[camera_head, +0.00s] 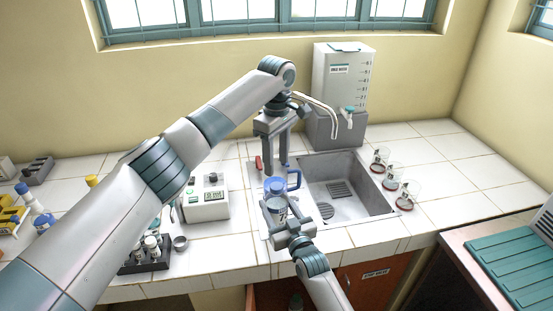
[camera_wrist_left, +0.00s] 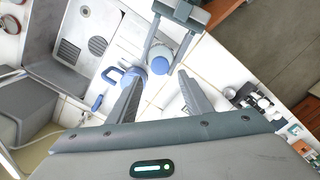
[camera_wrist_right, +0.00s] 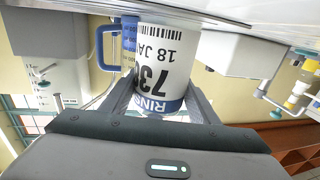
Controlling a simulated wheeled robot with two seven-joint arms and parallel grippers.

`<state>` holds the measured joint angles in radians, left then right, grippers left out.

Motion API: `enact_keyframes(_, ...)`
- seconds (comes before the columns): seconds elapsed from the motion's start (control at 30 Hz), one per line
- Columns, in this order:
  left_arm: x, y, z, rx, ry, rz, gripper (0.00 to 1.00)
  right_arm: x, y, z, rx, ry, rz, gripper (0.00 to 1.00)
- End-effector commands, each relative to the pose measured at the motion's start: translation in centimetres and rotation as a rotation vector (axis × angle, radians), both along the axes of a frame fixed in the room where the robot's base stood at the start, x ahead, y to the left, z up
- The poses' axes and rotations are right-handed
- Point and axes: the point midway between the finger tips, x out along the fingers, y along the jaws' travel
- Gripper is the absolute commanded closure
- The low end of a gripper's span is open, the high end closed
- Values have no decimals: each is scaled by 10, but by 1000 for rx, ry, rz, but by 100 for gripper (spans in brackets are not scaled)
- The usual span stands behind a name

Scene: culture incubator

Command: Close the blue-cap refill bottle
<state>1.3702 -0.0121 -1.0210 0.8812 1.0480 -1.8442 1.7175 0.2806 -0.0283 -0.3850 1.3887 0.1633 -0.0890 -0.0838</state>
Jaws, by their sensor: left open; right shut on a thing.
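The refill bottle (camera_head: 277,203) is upright at the counter's front, beside the sink. Its round blue cap (camera_head: 274,185) is at the top; whether it is fully seated I cannot tell. My right gripper (camera_head: 282,222) is shut around the bottle's body. The bottle's printed label (camera_wrist_right: 165,60) fills the right wrist view between the fingers. My left gripper (camera_head: 278,168) is open and empty above and behind the bottle, fingers pointing down. In the left wrist view the cap (camera_wrist_left: 160,65) lies ahead of the open fingers.
A jug's blue handle (camera_head: 295,180) is close behind the bottle. The sink (camera_head: 365,205) is to the right, with glassware (camera_head: 392,180) beyond it. A white instrument (camera_head: 205,200) and a dark tube rack (camera_head: 147,262) stand left. A large water tank (camera_head: 342,85) is at the back.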

Motion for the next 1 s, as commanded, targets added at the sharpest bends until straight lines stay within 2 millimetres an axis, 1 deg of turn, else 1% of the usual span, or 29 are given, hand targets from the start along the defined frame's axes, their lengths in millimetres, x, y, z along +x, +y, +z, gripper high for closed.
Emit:
enact_keyframes(0.13,0,0,0,0,0,29,55,0,0,0,0,1,0,100)
enact_keyframes(0.43,0,0,0,0,0,29,55,0,0,0,0,1,0,100)
enact_keyframes(0.57,0,0,-3,0,0,28,55,0,0,0,0,0,0,100)
enact_keyframes(0.77,0,0,-18,1,1,28,55,0,0,0,0,0,0,100)
enact_keyframes(1.0,0,1,-49,2,1,28,55,0,0,0,0,0,0,100)
